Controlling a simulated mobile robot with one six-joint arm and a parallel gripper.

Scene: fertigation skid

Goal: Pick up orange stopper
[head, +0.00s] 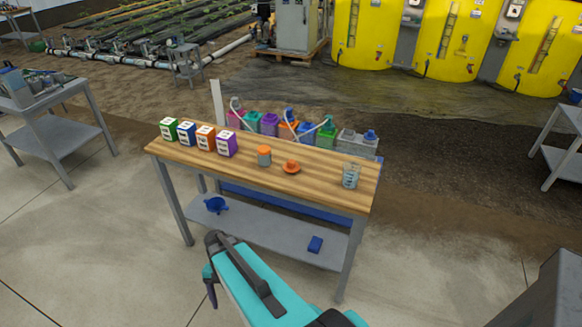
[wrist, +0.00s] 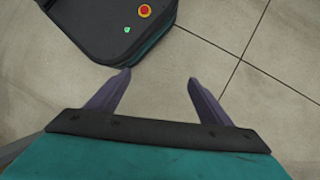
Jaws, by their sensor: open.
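An orange stopper (head: 291,167), a low round piece with a small knob, sits on the wooden table top (head: 333,168) right of the middle in the head view. Just left of it stands a small grey jar with an orange top (head: 264,155). My gripper (wrist: 159,77) is open and empty over the concrete floor in the wrist view. In the head view only part of my gripper (head: 210,286) shows, low in front of the table and well apart from the stopper. The stopper is not in the wrist view.
Several labelled boxes (head: 205,138) stand at the table's left, and a clear beaker (head: 351,175) at its right. Coloured containers with hoses (head: 288,127) line up behind the table. A blue funnel-like piece (head: 216,204) and a blue block (head: 315,244) lie on the lower shelf (head: 265,232).

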